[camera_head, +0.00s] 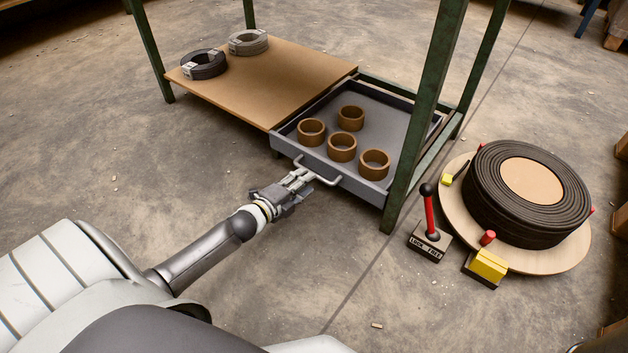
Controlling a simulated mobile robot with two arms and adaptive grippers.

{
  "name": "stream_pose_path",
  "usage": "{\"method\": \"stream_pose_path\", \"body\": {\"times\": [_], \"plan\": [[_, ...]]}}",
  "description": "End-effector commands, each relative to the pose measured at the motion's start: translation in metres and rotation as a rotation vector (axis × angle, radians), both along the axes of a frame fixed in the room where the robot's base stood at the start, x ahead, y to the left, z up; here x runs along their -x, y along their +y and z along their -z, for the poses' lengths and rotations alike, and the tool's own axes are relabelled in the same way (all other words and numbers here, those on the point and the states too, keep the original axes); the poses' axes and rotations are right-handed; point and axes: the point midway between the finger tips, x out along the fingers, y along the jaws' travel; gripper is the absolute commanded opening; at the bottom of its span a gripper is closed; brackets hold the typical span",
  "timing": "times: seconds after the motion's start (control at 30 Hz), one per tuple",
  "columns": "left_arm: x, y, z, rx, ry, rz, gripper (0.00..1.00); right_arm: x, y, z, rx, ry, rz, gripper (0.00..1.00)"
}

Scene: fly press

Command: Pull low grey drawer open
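The low grey drawer (377,103) sits at the right side of the low shelf, under the green frame. Its front (352,184) faces me and carries a light bar handle (332,182). Several brown rings (342,147) stand in the drawer. My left gripper (303,176) is at the handle, with its fingertips overlapping the bar in the picture. The fingers are small here, and I cannot tell whether they are closed on the bar. My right gripper is not in view.
A large black coil on a round wooden base (560,262) and a red lever (430,215) stand right. Floor before the drawer is mostly clear.

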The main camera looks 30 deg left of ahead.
Motion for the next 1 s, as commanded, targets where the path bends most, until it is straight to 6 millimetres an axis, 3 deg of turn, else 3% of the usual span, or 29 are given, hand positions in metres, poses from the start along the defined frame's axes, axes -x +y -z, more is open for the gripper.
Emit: {"method": "stream_pose_path", "body": {"times": [0.03, 0.3, 0.77, 1.0], "plan": [[-0.011, 0.0, 0.007, -0.001, -0.004, 0.001, 0.34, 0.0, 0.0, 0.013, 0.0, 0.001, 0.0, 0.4], [-0.045, -0.003, 0.013, -0.001, -0.001, 0.0, 0.34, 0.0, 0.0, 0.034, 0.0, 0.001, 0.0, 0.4], [-0.054, -0.004, 0.012, 0.0, 0.001, -0.001, 0.34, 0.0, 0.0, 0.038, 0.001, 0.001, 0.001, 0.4], [-0.054, -0.004, 0.012, 0.0, 0.001, 0.0, 0.03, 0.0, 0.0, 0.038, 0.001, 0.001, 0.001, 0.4]]}}
